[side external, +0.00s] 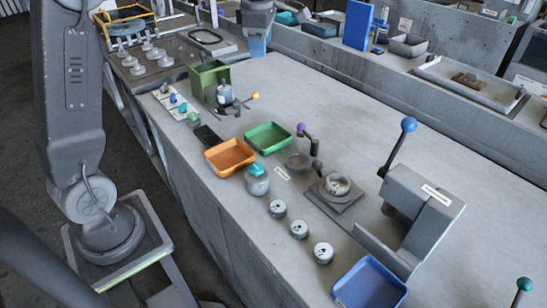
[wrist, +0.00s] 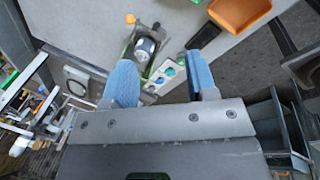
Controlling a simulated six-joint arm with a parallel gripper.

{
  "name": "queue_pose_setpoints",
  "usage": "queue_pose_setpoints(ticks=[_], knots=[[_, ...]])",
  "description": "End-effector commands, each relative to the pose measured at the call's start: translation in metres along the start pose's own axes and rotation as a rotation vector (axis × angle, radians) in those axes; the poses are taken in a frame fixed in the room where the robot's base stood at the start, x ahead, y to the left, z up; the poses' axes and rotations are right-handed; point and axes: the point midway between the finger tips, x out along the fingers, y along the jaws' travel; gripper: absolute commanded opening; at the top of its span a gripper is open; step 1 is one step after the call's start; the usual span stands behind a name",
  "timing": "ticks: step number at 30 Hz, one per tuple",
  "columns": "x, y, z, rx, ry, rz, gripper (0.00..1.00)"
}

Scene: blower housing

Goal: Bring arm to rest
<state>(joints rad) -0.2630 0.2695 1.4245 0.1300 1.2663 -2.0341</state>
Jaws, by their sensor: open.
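My gripper (side external: 257,46) shows at the top of the side external view, beyond the green box-like stand (side external: 207,75) and over the far part of the bench. Its light blue fingers stand apart in the wrist view (wrist: 161,80), with nothing held between them. Past the fingertips, the wrist view shows a dark and silver cylindrical part (wrist: 145,47) at the green stand and a pale strip with blue-green knobs (wrist: 168,74).
An orange tray (side external: 230,157), green tray (side external: 268,137) and blue tray (side external: 369,286) sit on the grey bench. A grey press (side external: 423,211) has a raised blue-knobbed lever (side external: 408,125). Several small round parts line the front edge. The bench's back right is clear.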

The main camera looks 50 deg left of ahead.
Motion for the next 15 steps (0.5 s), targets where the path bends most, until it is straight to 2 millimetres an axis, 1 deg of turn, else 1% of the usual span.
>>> queue_pose_setpoints(ticks=[1, 5, 6, 8, 10, 11, 12, 14, 15], knots=[[-0.014, -0.020, 0.001, 0.138, -0.022, 0.020, 0.52], [-0.035, -0.070, -0.001, 0.522, -0.062, 0.074, 0.52], [-0.040, -0.085, -0.003, 0.640, -0.072, 0.093, 0.52], [-0.046, -0.109, -0.006, 0.816, -0.083, 0.126, 0.52], [-0.050, -0.137, -0.011, 1.020, -0.091, 0.167, 0.52], [-0.051, -0.149, -0.013, 1.106, -0.094, 0.186, 0.52], [-0.051, -0.165, -0.016, 1.223, -0.095, 0.213, 0.52], [-0.050, -0.188, -0.022, 1.395, -0.091, 0.253, 0.52], [-0.048, -0.203, -0.026, 1.507, -0.087, 0.283, 0.52]])
